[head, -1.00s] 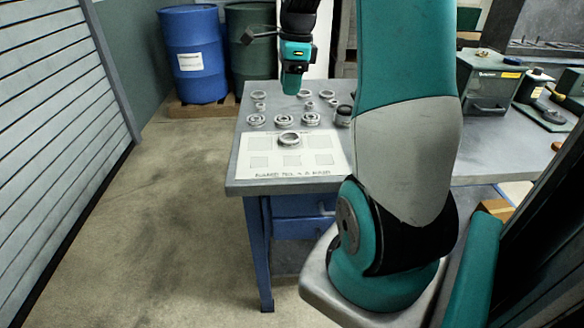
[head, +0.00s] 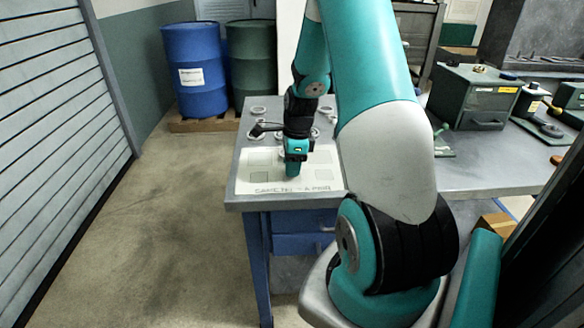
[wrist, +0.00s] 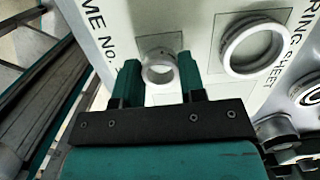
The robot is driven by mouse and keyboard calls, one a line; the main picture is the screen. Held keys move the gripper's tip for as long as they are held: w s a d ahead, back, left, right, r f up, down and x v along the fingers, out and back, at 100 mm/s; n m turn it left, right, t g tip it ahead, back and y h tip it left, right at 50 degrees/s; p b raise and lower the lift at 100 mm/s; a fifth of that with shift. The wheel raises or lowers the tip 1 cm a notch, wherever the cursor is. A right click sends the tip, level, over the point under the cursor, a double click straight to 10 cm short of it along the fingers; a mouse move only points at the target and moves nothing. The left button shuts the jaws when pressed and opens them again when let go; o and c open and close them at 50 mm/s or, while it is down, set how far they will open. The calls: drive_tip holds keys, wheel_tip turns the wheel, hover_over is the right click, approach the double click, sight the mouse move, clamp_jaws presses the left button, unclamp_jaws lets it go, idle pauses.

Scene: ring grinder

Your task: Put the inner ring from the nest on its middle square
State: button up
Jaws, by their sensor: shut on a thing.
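A small steel inner ring (wrist: 160,68) sits between the two teal fingers of my gripper (wrist: 158,74) in the wrist view, and the jaws are shut on it. It is over a grey square (wrist: 160,42) on the white sheet (wrist: 200,20); I cannot tell whether it touches the sheet. A larger ring (wrist: 252,46) lies flat on a neighbouring grey square. In the head view my gripper (head: 293,170) points down over the middle column of the sheet (head: 325,181), near its front row. It hides the held ring and the larger ring there.
Several rings and bearing parts (wrist: 275,128) stand on the table beyond the sheet. The sheet's left squares (head: 258,168) are bare.

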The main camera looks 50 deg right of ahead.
drive_tip(key=shift+f, duration=0.65)
drive_tip(key=o, duration=0.9)
drive_tip(key=shift+f, duration=0.1)
drive_tip(key=shift+o, duration=0.2)
wheel_tip(320, 180, up, 12)
drive_tip(key=s, duration=0.1)
drive_tip(key=a+r+n+y, duration=0.1)
drive_tip(key=a+r+n, duration=0.2)
drive_tip(key=a+n, duration=0.7)
drive_tip(key=a+r+n, duration=0.3)
drive_tip(key=a+n, duration=0.4)
drive_tip(key=a, duration=0.6)
drive_tip(key=s+a+r+n+g+y, duration=0.1)
drive_tip(key=s+a+r+n+y, duration=0.1)
drive_tip(key=s+a+n, duration=1.2)
drive_tip(key=a+n, duration=0.1)
drive_tip(key=n, duration=0.2)
drive_tip(key=shift+a+n, duration=0.25)
drive_tip(key=shift+n, duration=0.05)
